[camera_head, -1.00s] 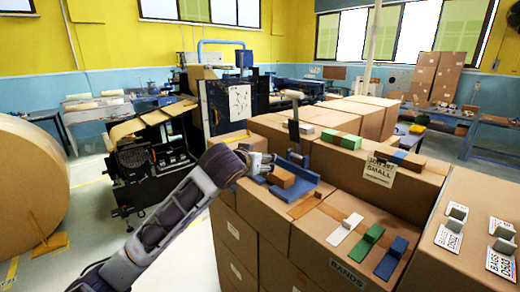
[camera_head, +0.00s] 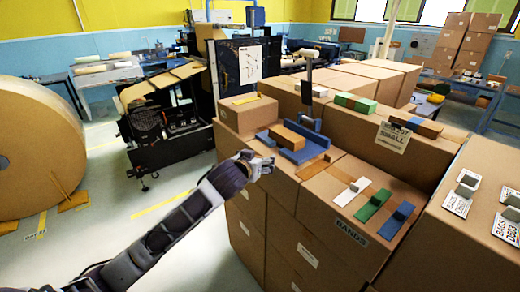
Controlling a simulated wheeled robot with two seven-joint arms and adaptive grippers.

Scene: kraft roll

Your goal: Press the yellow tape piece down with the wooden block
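A wooden block (camera_head: 286,138) lies on the blue tray (camera_head: 306,152) near the left end of the front carton top. My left gripper (camera_head: 262,164) is in front of and below the tray, at the carton's left edge, apart from the block and empty as far as I can see. Its fingers are too small to tell open from shut. On the carton top are an orange-brown strip (camera_head: 312,168), a white strip (camera_head: 352,191), a green strip (camera_head: 374,206) and a blue strip (camera_head: 397,221). I cannot make out a clearly yellow tape piece.
A carton row (camera_head: 345,122) with coloured blocks on top rises behind. Another carton (camera_head: 470,235) with labelled cards stands at right. A large kraft roll (camera_head: 40,145) is at far left. Open floor lies left of the cartons.

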